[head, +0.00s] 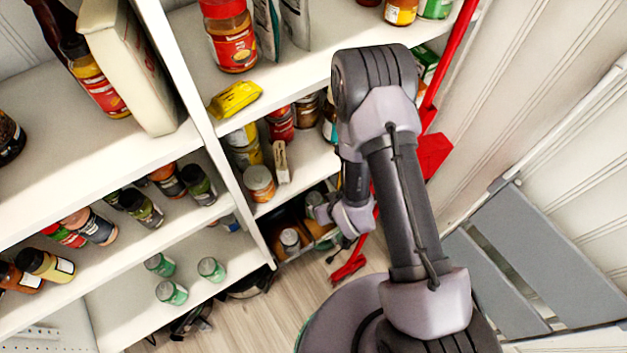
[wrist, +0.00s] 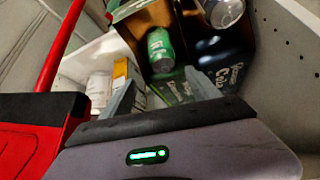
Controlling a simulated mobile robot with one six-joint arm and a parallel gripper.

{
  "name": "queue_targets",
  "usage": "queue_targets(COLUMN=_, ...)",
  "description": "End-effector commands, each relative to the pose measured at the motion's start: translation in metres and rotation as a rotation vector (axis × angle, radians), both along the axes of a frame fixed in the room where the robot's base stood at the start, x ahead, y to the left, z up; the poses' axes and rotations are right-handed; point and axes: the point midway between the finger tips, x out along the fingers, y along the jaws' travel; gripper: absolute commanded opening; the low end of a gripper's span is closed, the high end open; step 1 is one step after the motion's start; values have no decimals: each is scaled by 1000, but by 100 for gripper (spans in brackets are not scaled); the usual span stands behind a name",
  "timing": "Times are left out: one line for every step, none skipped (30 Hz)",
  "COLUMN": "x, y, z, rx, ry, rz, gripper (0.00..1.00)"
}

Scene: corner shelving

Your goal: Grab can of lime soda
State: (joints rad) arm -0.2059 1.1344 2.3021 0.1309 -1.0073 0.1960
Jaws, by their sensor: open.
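In the head view my gripper (head: 328,214) is low, at the bottom compartment of the middle shelving.
The dark carton (wrist: 222,62) has "Cola" lettering and also holds a silver-topped can (wrist: 222,12). A white container (wrist: 98,84) and a yellow box (wrist: 123,74) stand to its left. A red pole-like object (head: 433,150) leans close to my arm. Bare floor (head: 300,285) lies in front.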

Motion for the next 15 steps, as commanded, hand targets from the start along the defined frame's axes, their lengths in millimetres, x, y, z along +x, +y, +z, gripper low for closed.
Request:
queue_targets(x=7, y=3, z=-17, rx=0, ry=-1, rz=0, gripper=70)
queue_targets(x=12, y=5, z=-26, rx=0, ry=-2, rz=1, gripper=70)
queue_targets(x=18, y=8, z=-37, rx=0, ry=-1, rz=0, gripper=70)
queue_targets(x=23, y=10, z=-45, rx=0, ry=-2, rz=-1, gripper=70)
queue_targets(x=27, y=11, z=-53, rx=-1, ry=0, rz=-1, gripper=70)
queue_targets(x=33, y=14, z=-62, rx=0, ry=-1, rz=-1, gripper=70)
queue_targets(x=37, y=16, z=-69, rx=0, ry=-1, rz=-1, gripper=70)
queue_targets(x=41, y=17, z=-74, rx=-1, ry=-1, rz=0, gripper=70)
queue_targets(x=44, y=19, z=-81, rx=0, ry=0, rz=0, gripper=70)
queue_targets(x=47, y=20, z=-84, rx=-1, ry=-1, rz=0, gripper=70)
queue_targets(x=49, y=21, z=-87, rx=-1, ry=-1, rz=0, gripper=70)
queue_targets(x=51, y=22, z=-89, rx=-1, ry=0, rz=-1, gripper=70)
queue_targets(x=53, y=22, z=-91, rx=-1, ry=0, rz=-1, gripper=70)
queue_targets(x=55, y=23, z=-95, rx=-1, ry=0, rz=-1, gripper=70)
queue_targets(x=58, y=26, z=-102, rx=0, ry=-1, rz=-1, gripper=70)
